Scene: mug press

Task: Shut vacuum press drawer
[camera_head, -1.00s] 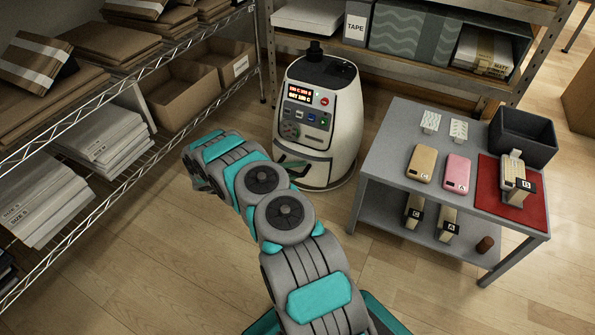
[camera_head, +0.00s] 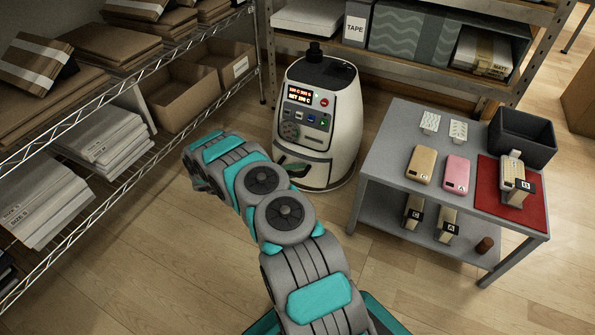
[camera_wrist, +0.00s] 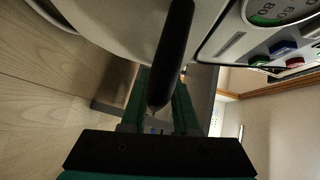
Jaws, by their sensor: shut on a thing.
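The vacuum press (camera_head: 345,125) is a rounded white machine with a black top. It stands on the floor in front of the back shelf. In the wrist view its white body (camera_wrist: 120,25) fills the top, with the control panel at the upper right. A long black handle (camera_wrist: 174,50) runs down between the green fingers of my gripper (camera_wrist: 160,110), which is shut on it. How far the drawer stands out is not clear.
A grey table (camera_head: 388,160) to the right holds phone cases, a red mat (camera_head: 487,190) and a dark bin (camera_head: 523,140). Wire shelving (camera_head: 140,165) with cartons and envelopes lines the left. The floor between is clear.

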